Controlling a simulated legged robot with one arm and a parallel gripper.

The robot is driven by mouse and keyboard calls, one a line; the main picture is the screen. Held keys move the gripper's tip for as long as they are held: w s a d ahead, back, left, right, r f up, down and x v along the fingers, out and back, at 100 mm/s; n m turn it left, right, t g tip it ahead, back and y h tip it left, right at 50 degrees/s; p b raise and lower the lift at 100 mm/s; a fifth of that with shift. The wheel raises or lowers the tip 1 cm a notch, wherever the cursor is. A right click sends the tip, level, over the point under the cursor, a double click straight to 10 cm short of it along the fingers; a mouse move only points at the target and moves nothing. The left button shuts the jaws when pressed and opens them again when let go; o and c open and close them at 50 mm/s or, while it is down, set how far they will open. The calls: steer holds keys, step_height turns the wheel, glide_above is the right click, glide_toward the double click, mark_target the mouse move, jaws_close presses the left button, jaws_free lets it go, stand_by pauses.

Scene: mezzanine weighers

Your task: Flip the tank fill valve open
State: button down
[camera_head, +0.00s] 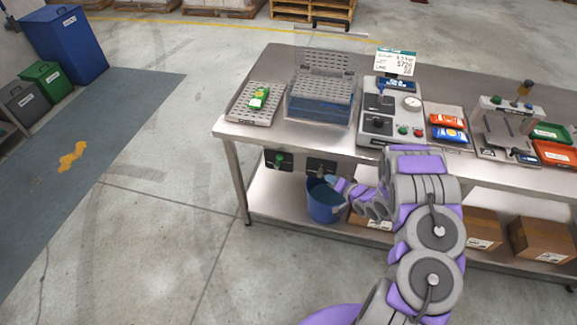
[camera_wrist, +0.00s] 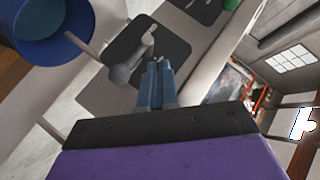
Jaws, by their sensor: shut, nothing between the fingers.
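A clear tank (camera_head: 318,105) with blue water in its lower part stands on the steel table. Two dark plates are on the table's front edge below it. The left plate carries a green knob (camera_head: 279,161). The right plate (camera_head: 322,166) carries a grey valve-like fitting, which shows in the wrist view (camera_wrist: 124,70) with a short lever. I cannot read which one is the fill valve. My gripper (camera_wrist: 155,68) is shut and empty, its fingertips close beside the grey fitting. I cannot tell if they touch it.
A blue bucket (camera_head: 323,206) stands on the lower shelf below the right plate. Above are a perforated tray (camera_head: 240,110) with a green packet, a grey gauge unit (camera_head: 373,128) and packets on a tray. Open floor lies left of the table.

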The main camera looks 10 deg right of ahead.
steer(key=s+a+m+t+y, duration=0.1)
steer(key=a+m+t+y, duration=0.3)
steer(key=a, duration=0.3)
steer(key=m+y+b, duration=0.1)
steer(key=m+b, duration=0.1)
steer(key=b, duration=0.1)
glide_toward(280, 159)
steer(key=d+x, duration=0.1)
steer(key=x, duration=0.5)
steer(key=shift+w+a+f+g, duration=0.2)
steer(key=shift+w+g, duration=0.2)
steer(key=shift+w, duration=0.1)
steer(key=a+r+n+g+p, duration=0.1)
steer(key=p, duration=0.2)
steer(key=shift+w+h, duration=0.15)
steer(key=shift+h, duration=0.25)
steer(key=shift+w+a+r+n+g+h+p, duration=0.1)
steer(key=shift+w+a+n+g+h+p, duration=0.25)
steer(key=shift+p, duration=0.85)
steer(key=shift+s, duration=0.15)
